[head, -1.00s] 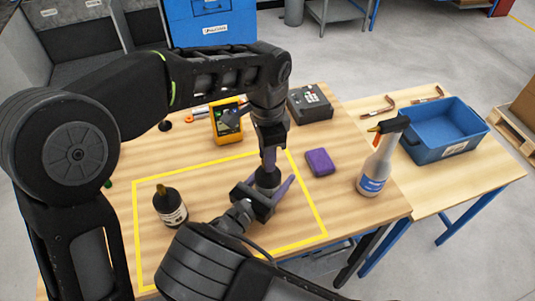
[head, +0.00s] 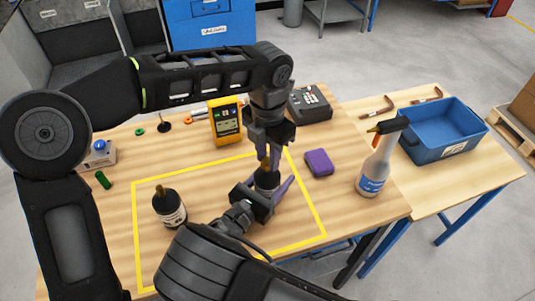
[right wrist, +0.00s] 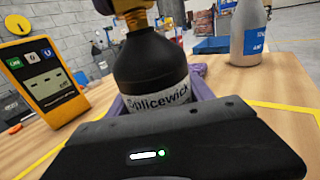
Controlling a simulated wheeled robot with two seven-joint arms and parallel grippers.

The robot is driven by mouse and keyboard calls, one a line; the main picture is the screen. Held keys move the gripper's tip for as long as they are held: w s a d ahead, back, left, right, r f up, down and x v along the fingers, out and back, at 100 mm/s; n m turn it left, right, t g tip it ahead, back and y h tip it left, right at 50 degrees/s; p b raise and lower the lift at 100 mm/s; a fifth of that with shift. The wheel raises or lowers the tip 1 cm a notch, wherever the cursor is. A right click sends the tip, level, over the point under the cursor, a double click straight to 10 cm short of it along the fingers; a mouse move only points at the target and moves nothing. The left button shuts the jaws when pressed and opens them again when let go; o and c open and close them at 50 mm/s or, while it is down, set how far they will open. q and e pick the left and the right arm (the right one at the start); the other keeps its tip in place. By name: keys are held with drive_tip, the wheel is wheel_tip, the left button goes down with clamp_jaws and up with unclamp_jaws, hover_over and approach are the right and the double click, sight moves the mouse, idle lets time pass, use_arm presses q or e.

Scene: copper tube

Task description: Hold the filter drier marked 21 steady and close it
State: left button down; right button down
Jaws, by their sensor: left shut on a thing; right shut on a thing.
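A dark bottle-shaped filter drier (head: 267,179) stands upright inside the yellow outline. In the right wrist view the drier (right wrist: 152,72) shows a pale label reading "Splicewick" and a brass-coloured top (right wrist: 137,17); no number 21 is visible. My right gripper (head: 268,188) is shut around its body, with purple fingers on its sides. My left gripper (head: 267,156) is above it, pointing down and shut on the brass-coloured top, which it partly hides. A second dark bottle-shaped drier (head: 170,208) with a pale label stands to the left; its marking is too small to read.
A yellow meter (head: 227,123) and a black device (head: 309,103) stand behind. A purple block (head: 319,162) and a spray bottle (head: 376,168) are to the right. A blue bin (head: 445,145) sits on the side table.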

use_arm(q)
drive_tip(key=c, duration=1.1)
unclamp_jaws()
drive_tip(key=shift+c, duration=0.2)
drive_tip(key=shift+c, duration=0.2)
